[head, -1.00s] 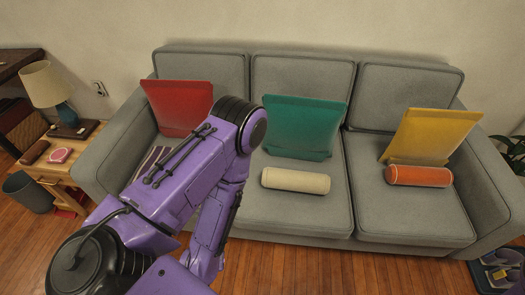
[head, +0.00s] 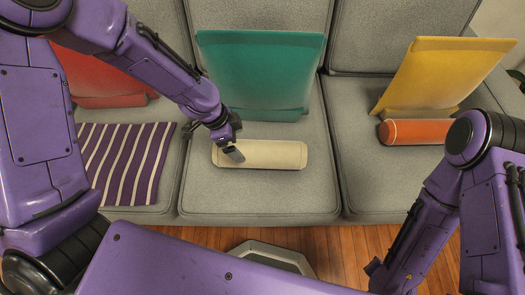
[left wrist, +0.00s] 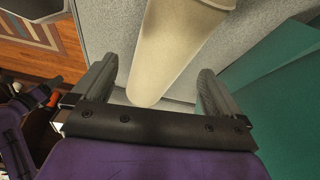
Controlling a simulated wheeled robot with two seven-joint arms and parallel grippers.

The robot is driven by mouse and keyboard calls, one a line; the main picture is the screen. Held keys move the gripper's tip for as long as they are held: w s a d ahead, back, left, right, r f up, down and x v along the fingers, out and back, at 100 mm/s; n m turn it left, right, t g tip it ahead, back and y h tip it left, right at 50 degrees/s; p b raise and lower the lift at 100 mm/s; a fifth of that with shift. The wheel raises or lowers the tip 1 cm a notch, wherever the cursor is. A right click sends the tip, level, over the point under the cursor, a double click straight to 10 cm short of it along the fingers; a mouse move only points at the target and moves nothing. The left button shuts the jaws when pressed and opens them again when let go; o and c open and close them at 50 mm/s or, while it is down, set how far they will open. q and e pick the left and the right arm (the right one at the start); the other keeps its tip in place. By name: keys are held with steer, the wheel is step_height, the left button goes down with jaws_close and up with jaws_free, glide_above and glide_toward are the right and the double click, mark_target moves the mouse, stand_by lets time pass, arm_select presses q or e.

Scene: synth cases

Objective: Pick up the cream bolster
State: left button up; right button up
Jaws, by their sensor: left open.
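The cream bolster (head: 272,155) lies lengthwise across the middle seat of the grey sofa (head: 250,200). My left gripper (head: 232,154) reaches it from the upper left, near its left end. In the left wrist view the open fingers (left wrist: 155,85) stand apart, with the near end of the bolster (left wrist: 175,45) showing between them. No finger is clearly seen touching or gripping it. My right arm comes down at the right of the head view; its jaws do not show.
A teal cushion (head: 262,75) leans on the backrest behind the bolster. An orange bolster (head: 415,132) and a yellow cushion (head: 440,75) are on the right seat. A red cushion (head: 100,80) and a striped cloth (head: 125,160) are on the left seat.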

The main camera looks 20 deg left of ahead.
mark_target(257, 152)
arm_select(q)
steer(key=shift+w+d+m+b, duration=0.3)
steer(key=shift+w+d+m, duration=0.1)
steer(key=shift+w+m, duration=0.3)
steer(key=shift+w+d+f+h, duration=0.1)
steer(key=shift+d+f+h, duration=0.1)
steer(key=shift+d+h, duration=0.1)
steer(key=b+x, duration=0.1)
steer(key=x, duration=0.3)
steer(key=b+x, duration=0.2)
steer(key=x, duration=0.3)
steer(key=shift+d, duration=0.25)
steer(key=shift+r, duration=0.1)
arm_select(e)
step_height(257, 152, down, 5)
steer(key=shift+w+d+f, duration=0.1)
steer(key=shift+d+f, duration=0.05)
arm_select(q)
steer(key=c, duration=0.8)
